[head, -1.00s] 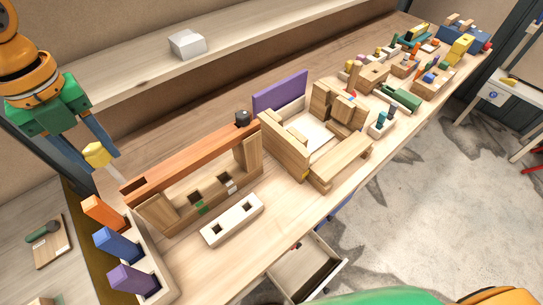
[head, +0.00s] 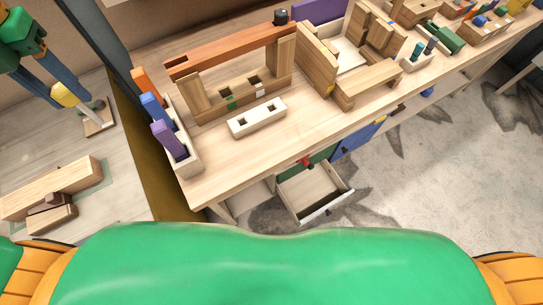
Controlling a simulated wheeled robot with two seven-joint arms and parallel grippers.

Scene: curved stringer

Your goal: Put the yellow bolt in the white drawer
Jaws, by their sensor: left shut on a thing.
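My left gripper (head: 60,88) is at the upper left, shut on the yellow bolt (head: 66,95). The bolt's yellow head is between the fingers, and its pale shaft points down to the right. Gripper and bolt appear over or in front of the left side table; their height above it is hard to tell. The white drawer (head: 328,207) is under the long workbench, pulled open, with its bare wooden inside visible from above. It is well to the right of and below my left gripper. My right gripper is not in view.
The long workbench (head: 225,180) holds a rack of coloured pegs (head: 187,165), an orange-beamed wooden frame (head: 230,45) and a white slotted block (head: 257,118). A dark post stands between my gripper and the bench. The left table (head: 130,190) holds wooden blocks (head: 50,190). Floor right of the drawer is clear.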

